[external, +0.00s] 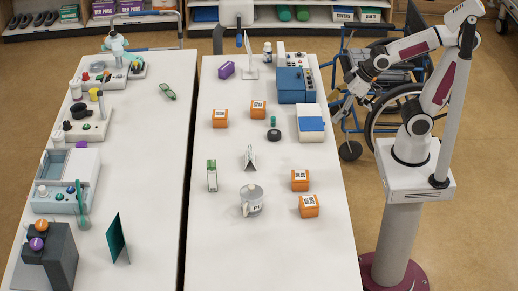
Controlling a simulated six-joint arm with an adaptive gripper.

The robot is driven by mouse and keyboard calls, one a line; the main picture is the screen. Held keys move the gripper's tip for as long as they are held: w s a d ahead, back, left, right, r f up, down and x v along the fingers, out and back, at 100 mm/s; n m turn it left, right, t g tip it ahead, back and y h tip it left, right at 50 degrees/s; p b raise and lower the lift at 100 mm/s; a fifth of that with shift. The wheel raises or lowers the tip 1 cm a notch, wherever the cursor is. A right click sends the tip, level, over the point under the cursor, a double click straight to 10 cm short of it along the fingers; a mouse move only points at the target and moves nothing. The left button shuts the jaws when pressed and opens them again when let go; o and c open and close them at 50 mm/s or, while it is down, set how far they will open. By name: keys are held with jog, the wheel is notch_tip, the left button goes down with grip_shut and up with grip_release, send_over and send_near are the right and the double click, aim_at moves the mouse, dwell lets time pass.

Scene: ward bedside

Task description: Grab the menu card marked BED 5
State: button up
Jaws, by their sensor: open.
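No BED 5 marking is legible in the external view. A small folded card (249,158) stands upright like a tent near the middle of the right-hand table. A dark green card (117,239) stands upright near the front of the left-hand table. I cannot tell whether either is the BED 5 menu card. My gripper (341,104) is open and appears empty, past the right edge of the right-hand table, well apart from both cards.
The right-hand table (225,255) also holds several orange labelled cubes (300,180), a green-and-white carton (212,175), a lidded mug (252,201) and a blue box (291,85). A wheelchair (392,105) stands behind my arm. The table's front is clear.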

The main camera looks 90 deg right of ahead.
jog(key=w+d+f+t, duration=0.1)
jog(key=w+f, duration=0.3)
jog(key=w, duration=0.4)
jog(key=w+d+f+t, duration=0.1)
jog(key=w+f+t, duration=0.15)
jog(key=w, duration=0.45)
jog(key=s+f+x, duration=0.1)
jog(key=x, duration=0.7)
jog(key=t, duration=0.3)
send_near(253, 155)
jog(key=w, duration=0.1)
jog(key=w+r, duration=0.1)
jog(key=w, duration=0.1)
jog(key=shift+a+r+g, duration=0.1)
jog(key=shift+a+g, duration=0.15)
jog(key=shift+s+f+t, duration=0.1)
jog(key=shift+f+t, duration=0.3)
jog(key=shift+f, duration=0.7)
jog(key=shift+x, duration=1.3)
